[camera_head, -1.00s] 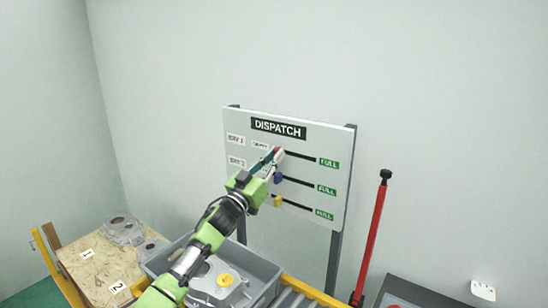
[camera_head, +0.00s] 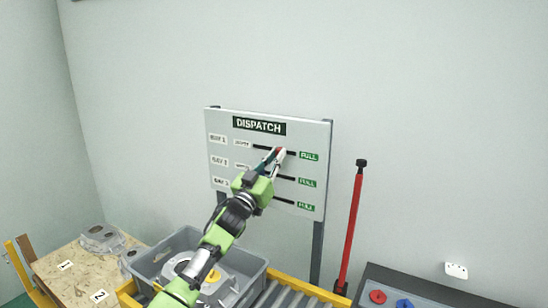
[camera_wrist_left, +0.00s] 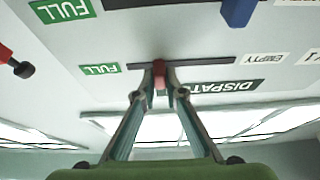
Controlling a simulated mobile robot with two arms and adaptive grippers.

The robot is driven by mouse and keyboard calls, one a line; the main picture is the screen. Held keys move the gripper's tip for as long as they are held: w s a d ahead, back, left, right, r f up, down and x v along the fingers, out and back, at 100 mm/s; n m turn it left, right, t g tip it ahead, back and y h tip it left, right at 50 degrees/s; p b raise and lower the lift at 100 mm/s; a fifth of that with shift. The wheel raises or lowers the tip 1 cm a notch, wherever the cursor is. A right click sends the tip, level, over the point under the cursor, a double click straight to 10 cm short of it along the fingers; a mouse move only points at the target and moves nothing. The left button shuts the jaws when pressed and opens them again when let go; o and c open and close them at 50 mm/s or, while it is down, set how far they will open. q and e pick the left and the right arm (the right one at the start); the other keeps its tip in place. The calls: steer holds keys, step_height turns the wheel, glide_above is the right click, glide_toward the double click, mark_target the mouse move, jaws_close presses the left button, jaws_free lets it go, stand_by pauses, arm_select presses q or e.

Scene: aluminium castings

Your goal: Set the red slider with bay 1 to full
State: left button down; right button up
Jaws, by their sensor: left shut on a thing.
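The dispatch board (camera_head: 318,132) stands upright against the wall, with three rows of slots running from EMPTY labels to green FULL labels. The red slider (camera_wrist_left: 159,72) is on the top slot, the row labelled bay 1 (camera_head: 217,139). My left gripper (camera_head: 278,153) is shut on the red slider, past the middle of the slot and short of the top FULL label (camera_head: 309,156). In the left wrist view its fingers (camera_wrist_left: 159,85) pinch the slider from both sides, and the top FULL label (camera_wrist_left: 99,69) shows to the left. The blue slider (camera_wrist_left: 237,12) sits on the slot of the second row. My right gripper is not in view.
A red bar with a black knob (camera_head: 350,225) leans up right of the board. A wooden table (camera_head: 75,282) is at left.

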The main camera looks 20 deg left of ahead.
arm_select(q)
steer(key=c, duration=2.1)
jaws_free()
steer(key=shift+d+f, duration=0.15)
steer(key=shift+d, duration=0.05)
steer(key=shift+c, duration=0.2)
steer(key=shift+o, duration=0.3)
steer(key=shift+d, duration=0.1)
steer(key=v, duration=1.2)
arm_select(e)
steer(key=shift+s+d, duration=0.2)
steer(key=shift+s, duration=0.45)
